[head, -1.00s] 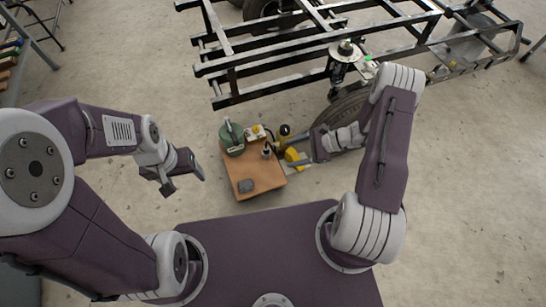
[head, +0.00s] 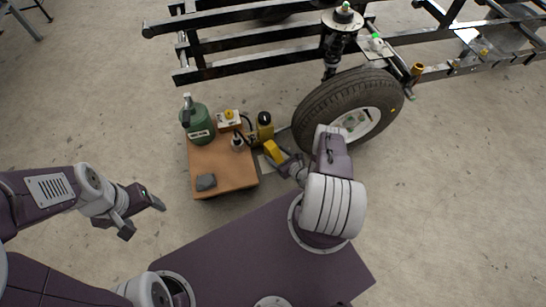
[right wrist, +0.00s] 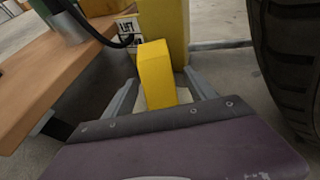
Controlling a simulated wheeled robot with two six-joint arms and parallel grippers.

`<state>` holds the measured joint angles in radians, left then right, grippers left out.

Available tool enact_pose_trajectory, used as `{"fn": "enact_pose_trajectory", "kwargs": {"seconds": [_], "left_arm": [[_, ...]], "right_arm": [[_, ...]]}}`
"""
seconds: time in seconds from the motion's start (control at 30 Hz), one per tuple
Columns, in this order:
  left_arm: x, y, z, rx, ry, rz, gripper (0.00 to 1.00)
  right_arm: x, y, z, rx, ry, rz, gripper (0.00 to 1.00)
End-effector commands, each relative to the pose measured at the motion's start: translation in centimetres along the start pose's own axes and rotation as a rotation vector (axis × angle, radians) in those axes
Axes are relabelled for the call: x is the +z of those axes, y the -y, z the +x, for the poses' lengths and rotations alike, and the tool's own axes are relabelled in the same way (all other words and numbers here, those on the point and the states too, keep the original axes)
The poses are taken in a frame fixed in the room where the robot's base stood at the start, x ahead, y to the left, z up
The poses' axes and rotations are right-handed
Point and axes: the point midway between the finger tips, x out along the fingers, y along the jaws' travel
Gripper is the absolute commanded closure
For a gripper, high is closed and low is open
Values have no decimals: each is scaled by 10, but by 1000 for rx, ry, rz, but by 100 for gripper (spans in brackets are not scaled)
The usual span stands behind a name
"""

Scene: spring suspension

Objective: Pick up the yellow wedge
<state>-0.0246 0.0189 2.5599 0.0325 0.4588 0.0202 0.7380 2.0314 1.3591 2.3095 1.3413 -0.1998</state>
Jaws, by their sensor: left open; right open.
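The yellow wedge (right wrist: 156,75) stands between the two open fingers of my right gripper (right wrist: 160,90) in the right wrist view, with a finger on each side. In the head view the yellow wedge (head: 273,151) is beside the right edge of the wooden table, partly hidden by my right gripper (head: 284,165). I cannot tell whether the fingers touch it. My left gripper (head: 140,212) is open and empty, away to the left of the table.
A yellow jack (head: 264,127) stands just behind the wedge. The tire (head: 315,108) is close on the right, under the black frame. Floor is clear at far right.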

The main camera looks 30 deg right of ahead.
Motion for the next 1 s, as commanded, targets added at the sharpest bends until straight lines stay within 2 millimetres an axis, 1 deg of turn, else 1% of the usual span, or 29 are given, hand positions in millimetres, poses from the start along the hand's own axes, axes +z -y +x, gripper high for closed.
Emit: {"fn": "enact_pose_trajectory", "kwargs": {"seconds": [0.07,0.1,0.2,0.3,0.43,0.63,0.67,0.7,0.77,0.8,0.87,0.9,1.0], "left_arm": [[0,0,2,0,0,0,28],[1,0,7,0,0,0,28],[3,0,29,0,0,0,28],[4,1,41,0,0,0,28],[5,1,45,0,0,0,28],[4,1,43,0,0,0,28],[4,1,43,0,0,0,28],[4,1,42,0,0,0,28],[4,1,42,0,0,0,28],[4,1,43,0,0,0,28],[4,1,43,0,0,0,28],[4,1,43,0,0,0,28],[4,1,42,0,0,0,28]], "right_arm": [[0,0,2,0,0,0,35],[-3,0,6,2,0,-1,35],[-9,-2,27,5,1,-3,35],[-7,-2,43,4,2,-3,35],[-3,-2,52,2,0,0,35],[-1,-1,52,1,-1,1,35],[-1,-1,52,1,-1,1,43],[-1,-1,52,1,-1,1,54],[-1,-1,52,1,-1,1,71],[-1,-1,52,1,-1,1,82],[-1,-1,52,1,-1,1,99],[-1,-1,52,1,-1,1,100],[0,-1,52,1,0,0,100]]}}
